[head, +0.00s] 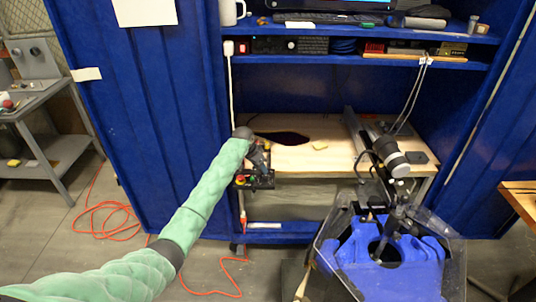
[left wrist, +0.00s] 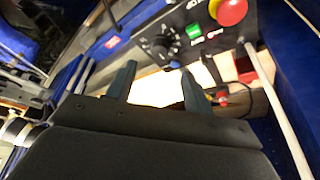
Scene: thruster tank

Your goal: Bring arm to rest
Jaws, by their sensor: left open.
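My left arm (head: 185,225), in a green sleeve, reaches in from the lower left. Its dark gripper (head: 262,166) is in front of a small control box (head: 262,183) at the left edge of the wooden worktop. In the left wrist view the two fingers (left wrist: 157,80) stand apart with nothing between them. Beyond them is the control box panel (left wrist: 145,45) with a black knob (left wrist: 160,44), a green button (left wrist: 194,30) and a red stop button (left wrist: 228,11). I cannot tell whether the fingertips touch the panel. My right gripper is not in view.
The blue cabinet (head: 150,100) surrounds the wooden worktop (head: 330,150) and shelves. A black and white cylinder (head: 390,155) is at the worktop's right. A clear tank (head: 450,262) with blue parts stands in front. Orange cable (head: 105,222) lies on the floor at left.

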